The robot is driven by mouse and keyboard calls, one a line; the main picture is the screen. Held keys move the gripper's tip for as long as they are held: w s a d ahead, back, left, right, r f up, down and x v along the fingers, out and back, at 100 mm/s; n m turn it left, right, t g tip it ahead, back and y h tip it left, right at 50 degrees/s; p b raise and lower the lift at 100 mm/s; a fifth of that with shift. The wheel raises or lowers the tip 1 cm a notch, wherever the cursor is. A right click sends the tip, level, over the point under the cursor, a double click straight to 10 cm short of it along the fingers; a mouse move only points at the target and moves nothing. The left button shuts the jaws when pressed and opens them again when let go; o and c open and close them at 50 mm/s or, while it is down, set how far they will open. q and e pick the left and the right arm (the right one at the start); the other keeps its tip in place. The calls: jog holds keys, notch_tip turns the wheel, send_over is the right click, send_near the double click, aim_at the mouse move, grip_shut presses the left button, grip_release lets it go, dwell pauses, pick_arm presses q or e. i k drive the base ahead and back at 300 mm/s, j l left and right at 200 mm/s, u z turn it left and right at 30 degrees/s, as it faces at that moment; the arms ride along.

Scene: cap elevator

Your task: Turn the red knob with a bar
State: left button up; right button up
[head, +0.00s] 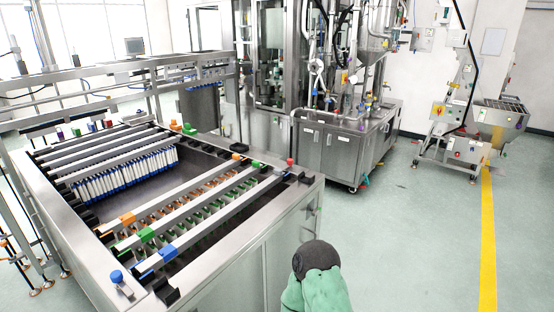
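No gripper of mine shows in the head view. The cap elevator seems to be the tall, slanted grey machine (462,100) with a hopper (503,112), standing at the right. A small control box (438,111) on its left side carries a tiny red spot. A lower box (457,154) on it also has small coloured spots. These are too small to tell whether one is a red knob with a bar. A red cap (291,162) sits on the near machine's right corner; no bar can be made out on it.
A large steel machine (262,240) with rails and rows of tubes fills the left. A steel cabinet (340,148) stands at the back middle. A dark, rounded thing with green below (318,262) is at the bottom edge, unidentified. The floor (420,240) at the right is clear.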

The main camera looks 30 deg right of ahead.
aim_at(290, 161)
jog(key=z, duration=1.05)
jog(key=i+l+u, duration=0.1)
jog(key=u, duration=0.3)
jog(key=l+u, duration=0.15)
jog(key=u, duration=0.25)
jog(key=i+l+u, duration=0.1)
jog(key=u, duration=0.3)
jog(key=l+u, duration=0.55)
jog(key=l, duration=0.35)
jog(key=l+u, duration=0.15)
jog(key=l, duration=0.45)
jog(key=l+u, duration=0.2)
jog(key=l, duration=0.35)
jog(key=k+l+u, duration=0.2)
jog(key=l, duration=0.35)
jog(key=k+l+u, duration=0.15)
jog(key=l, duration=0.4)
jog(key=i, duration=0.05)
